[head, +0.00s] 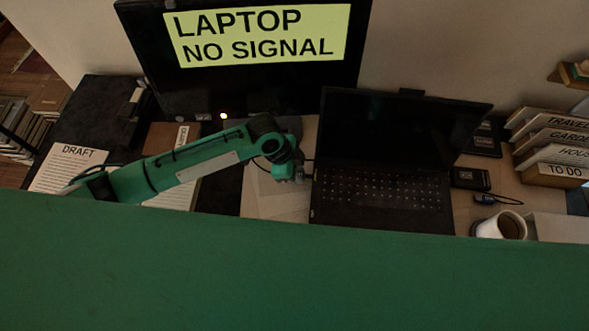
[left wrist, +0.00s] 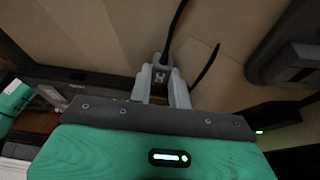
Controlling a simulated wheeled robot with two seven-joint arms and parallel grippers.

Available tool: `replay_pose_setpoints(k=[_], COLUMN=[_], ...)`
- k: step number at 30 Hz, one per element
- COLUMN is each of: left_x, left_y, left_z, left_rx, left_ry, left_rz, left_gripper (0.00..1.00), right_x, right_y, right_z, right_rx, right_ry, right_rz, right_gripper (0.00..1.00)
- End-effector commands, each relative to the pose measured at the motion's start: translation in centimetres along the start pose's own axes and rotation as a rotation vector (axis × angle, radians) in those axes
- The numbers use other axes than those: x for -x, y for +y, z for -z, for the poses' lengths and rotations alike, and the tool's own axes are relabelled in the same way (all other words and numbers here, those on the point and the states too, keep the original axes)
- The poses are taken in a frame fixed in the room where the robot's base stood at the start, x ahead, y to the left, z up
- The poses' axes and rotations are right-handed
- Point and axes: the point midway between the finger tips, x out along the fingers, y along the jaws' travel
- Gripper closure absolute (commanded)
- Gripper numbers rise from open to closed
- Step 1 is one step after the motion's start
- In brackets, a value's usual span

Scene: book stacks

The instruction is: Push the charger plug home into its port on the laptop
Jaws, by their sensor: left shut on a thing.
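The open laptop (head: 381,199) stands in the middle of the desk in the head view, its screen dark. My left gripper (head: 290,174) is just left of the laptop's left edge. In the left wrist view my left gripper (left wrist: 163,88) is shut on the charger plug (left wrist: 161,77), a small dark block with pale marks. A black cable (left wrist: 175,28) runs away from the plug. The port and the plug's tip cannot be made out, so I cannot tell whether they touch. A small green light (left wrist: 260,132) shows at the right of the wrist view. My right gripper is not in view.
A monitor (head: 262,85) reading "LAPTOP NO SIGNAL" stands behind. Right of the laptop are a small black box (head: 470,179), a mug (head: 500,226) and labelled files (head: 555,152). Papers marked "DRAFT" (head: 70,170) lie left. A dark grey object (left wrist: 288,50) is at the wrist view's upper right.

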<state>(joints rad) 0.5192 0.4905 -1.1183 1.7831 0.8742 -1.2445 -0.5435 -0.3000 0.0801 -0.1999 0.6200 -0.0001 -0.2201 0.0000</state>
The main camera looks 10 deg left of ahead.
Motion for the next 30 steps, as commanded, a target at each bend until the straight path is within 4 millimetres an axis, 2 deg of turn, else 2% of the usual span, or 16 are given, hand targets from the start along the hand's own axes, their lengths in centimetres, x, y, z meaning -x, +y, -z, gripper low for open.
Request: replay_pose_setpoints(k=[23, 24, 27, 30], left_x=[-0.7, -0.7, -0.7, -0.7], left_y=[0.0, 0.0, 0.0, 0.0], left_z=[1.8, 1.8, 1.8, 1.8], left_rx=[0.001, 0.001, 0.001, 0.001], left_ry=[0.000, -0.001, -0.001, -0.001], left_rz=[0.001, 0.001, 0.001, 0.001], left_gripper=[1.00, 0.77, 0.58, 0.56], right_x=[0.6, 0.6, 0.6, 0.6], right_y=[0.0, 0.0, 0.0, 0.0], right_z=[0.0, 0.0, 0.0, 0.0], right_rx=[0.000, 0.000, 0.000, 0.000], right_ry=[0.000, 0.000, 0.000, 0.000], right_rz=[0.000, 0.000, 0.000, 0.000], right_gripper=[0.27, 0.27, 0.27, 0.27])
